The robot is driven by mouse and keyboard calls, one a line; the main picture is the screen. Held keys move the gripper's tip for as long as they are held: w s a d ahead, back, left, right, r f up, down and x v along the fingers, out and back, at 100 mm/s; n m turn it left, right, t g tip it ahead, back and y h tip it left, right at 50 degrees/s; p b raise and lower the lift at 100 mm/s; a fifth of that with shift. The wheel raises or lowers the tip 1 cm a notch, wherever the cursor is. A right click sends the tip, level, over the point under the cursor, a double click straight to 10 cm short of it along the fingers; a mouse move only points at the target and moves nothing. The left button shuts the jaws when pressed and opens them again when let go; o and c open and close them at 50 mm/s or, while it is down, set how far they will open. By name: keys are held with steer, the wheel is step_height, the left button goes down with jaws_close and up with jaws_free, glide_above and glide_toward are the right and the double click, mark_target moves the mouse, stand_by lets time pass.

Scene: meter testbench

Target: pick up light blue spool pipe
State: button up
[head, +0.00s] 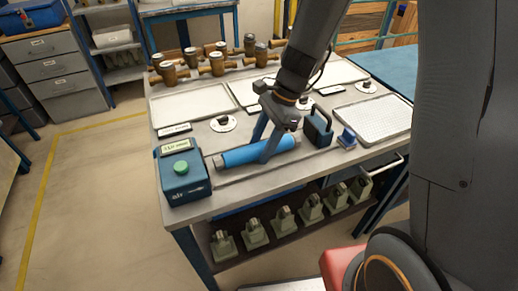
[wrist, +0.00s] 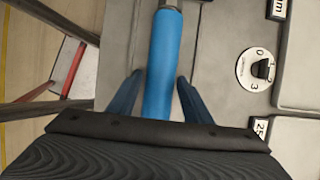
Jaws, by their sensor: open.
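The light blue spool pipe (head: 243,156) lies on the front part of the bench top, with grey ends showing. My gripper (head: 267,150) is at the pipe, right of its middle, with its fingers pointing down. In the wrist view the pipe (wrist: 163,70) runs up the picture between the two blue fingers of my gripper (wrist: 159,95). The fingers are open, one on each side, with a gap showing on both sides. The near end of the pipe is hidden by the gripper body in the wrist view.
A teal box with a green button (head: 182,172) stands left of the pipe. A dark blue block (head: 318,130) and a small blue piece (head: 347,138) stand to the right. Several brass meters (head: 212,62) line the back. A white perforated tray (head: 372,118) lies at right.

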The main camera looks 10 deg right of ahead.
steer(key=shift+c, duration=0.2)
steer(key=c, duration=1.1)
jaws_close()
steer(key=shift+r, duration=0.1)
